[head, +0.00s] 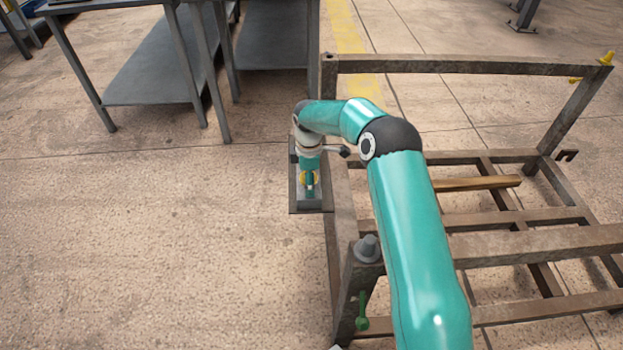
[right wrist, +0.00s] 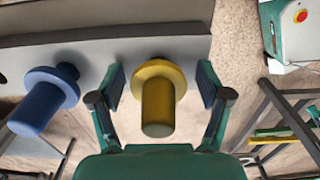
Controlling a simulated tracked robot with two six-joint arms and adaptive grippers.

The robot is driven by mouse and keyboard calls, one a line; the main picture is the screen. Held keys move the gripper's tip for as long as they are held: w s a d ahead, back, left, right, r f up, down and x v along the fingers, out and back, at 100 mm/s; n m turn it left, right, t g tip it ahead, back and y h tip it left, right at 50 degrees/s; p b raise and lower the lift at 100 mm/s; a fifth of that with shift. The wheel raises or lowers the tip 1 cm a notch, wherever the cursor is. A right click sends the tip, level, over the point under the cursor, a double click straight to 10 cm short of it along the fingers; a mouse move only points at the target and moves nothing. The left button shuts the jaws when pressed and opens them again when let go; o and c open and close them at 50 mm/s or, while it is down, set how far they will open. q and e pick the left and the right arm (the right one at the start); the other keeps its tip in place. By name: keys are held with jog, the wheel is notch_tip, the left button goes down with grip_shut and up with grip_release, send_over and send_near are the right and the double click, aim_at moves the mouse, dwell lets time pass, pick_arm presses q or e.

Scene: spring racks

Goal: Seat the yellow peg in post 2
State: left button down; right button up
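The yellow peg (right wrist: 158,100) has a wide collar and stands out from a grey surface in the right wrist view. My right gripper (right wrist: 161,90) is open, with one finger on each side of the peg and a visible gap to both. In the head view the same gripper (head: 309,186) points down into a small tray (head: 311,211) at the rack's left side, and only a bit of yellow shows beside it. A grey post-like piece (head: 368,248) stands on the rack's near left corner; I cannot tell which post is post 2. My left gripper is not in view.
A blue peg (right wrist: 44,101) stands left of the yellow one. The brown metal rack (head: 473,66) has a wooden bar (head: 477,184) across it and yellow pieces (head: 607,58) at its far right corner. A green piece (head: 362,311) is near the front left. Grey tables (head: 160,80) stand behind.

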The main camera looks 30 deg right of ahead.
grip_shut()
jog(key=shift+r, duration=0.15)
